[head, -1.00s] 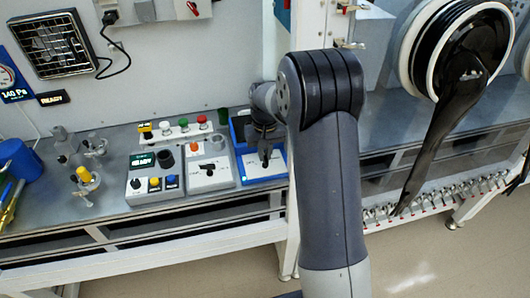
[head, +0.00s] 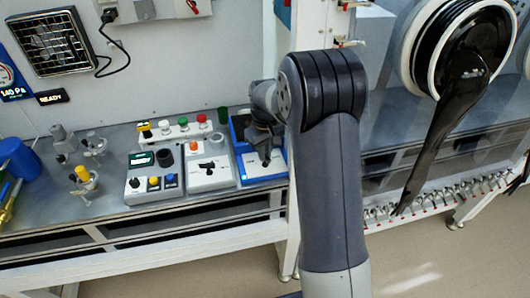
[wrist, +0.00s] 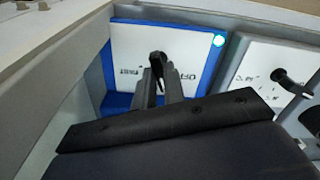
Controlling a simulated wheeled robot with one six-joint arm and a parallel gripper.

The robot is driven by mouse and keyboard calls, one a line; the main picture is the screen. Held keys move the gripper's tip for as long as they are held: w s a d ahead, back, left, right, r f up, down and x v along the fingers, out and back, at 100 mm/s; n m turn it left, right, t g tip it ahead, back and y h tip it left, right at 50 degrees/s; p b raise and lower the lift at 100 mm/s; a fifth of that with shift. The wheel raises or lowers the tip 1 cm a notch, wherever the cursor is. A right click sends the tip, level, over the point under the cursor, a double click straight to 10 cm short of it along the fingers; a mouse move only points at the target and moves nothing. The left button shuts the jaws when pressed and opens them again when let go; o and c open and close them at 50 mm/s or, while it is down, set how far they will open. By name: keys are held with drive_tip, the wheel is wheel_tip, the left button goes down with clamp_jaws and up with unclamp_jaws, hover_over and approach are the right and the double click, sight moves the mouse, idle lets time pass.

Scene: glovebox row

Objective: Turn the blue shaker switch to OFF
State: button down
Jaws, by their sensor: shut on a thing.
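The blue shaker (head: 243,163) has a blue body and a white top plate, and stands on the bench below my arm. In the wrist view the shaker's white plate (wrist: 130,55) shows the printed word OFF beside the switch. My gripper (wrist: 158,75) is shut on the black switch (wrist: 156,62), with one finger on each side. My gripper also shows in the head view (head: 266,160), low over the plate. The fingers hide part of the switch, so I cannot tell its exact setting.
Left of the shaker stands a grey device (head: 207,173) with a black handle; it also shows in the wrist view (wrist: 255,65). Further left is a box with a screen (head: 140,159) and coloured knobs. Behind is a button strip (head: 181,130). A black glove (head: 440,130) hangs right.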

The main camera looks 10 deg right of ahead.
drive_tip(key=shift+n, duration=0.6)
drive_tip(key=shift+r, duration=0.1)
drive_tip(key=c, duration=1.5)
unclamp_jaws()
wheel_tip(320, 180, up, 11)
drive_tip(key=shift+f+b, duration=0.15)
drive_tip(key=shift+b, duration=0.5)
